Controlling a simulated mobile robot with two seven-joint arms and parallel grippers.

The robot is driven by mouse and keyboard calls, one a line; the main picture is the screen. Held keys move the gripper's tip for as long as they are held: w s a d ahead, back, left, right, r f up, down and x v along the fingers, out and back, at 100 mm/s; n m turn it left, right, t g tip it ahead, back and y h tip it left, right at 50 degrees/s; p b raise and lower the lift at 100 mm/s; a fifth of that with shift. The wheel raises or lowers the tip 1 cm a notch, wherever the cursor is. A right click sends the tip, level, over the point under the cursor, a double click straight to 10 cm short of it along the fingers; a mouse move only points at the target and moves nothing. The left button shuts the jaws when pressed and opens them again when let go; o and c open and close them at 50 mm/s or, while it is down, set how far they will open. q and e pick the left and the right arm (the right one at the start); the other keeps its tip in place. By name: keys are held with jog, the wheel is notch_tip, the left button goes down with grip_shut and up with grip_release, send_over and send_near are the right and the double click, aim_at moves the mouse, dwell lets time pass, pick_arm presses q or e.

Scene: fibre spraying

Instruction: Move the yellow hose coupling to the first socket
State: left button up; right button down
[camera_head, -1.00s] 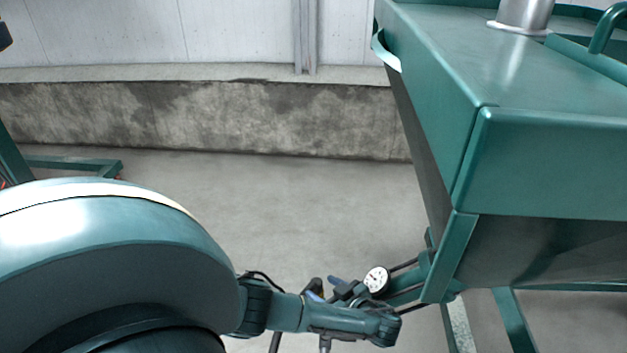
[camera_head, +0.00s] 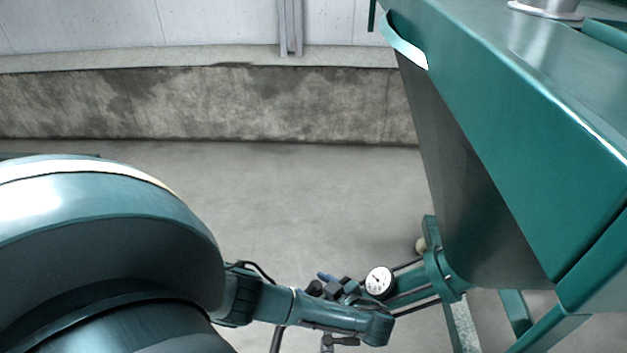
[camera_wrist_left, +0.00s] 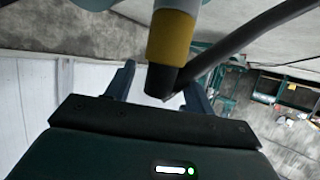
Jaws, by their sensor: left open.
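The yellow hose coupling (camera_wrist_left: 170,42) shows in the left wrist view as a yellow band with a dark end below it and a pale grey piece above. My left gripper (camera_wrist_left: 160,78) is open, with one blue-grey finger on each side of the coupling's dark end. I see gaps between that end and the fingers, but cannot tell its depth relative to them. I cannot make out the coupling or either gripper clearly in the head view. I cannot identify the first socket.
In the head view, a large green hopper (camera_head: 530,140) fills the right. A green pipe with a pressure gauge (camera_head: 379,281) runs low across the middle. A big rounded teal body (camera_head: 100,220) stands lower left. Bare floor (camera_head: 290,190) lies between. A dark tube (camera_wrist_left: 235,45) passes beside the coupling.

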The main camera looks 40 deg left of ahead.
pick_arm(q)
jog(key=shift+c, duration=0.3)
jog(key=c, duration=1.1)
jog(key=shift+r, duration=0.15)
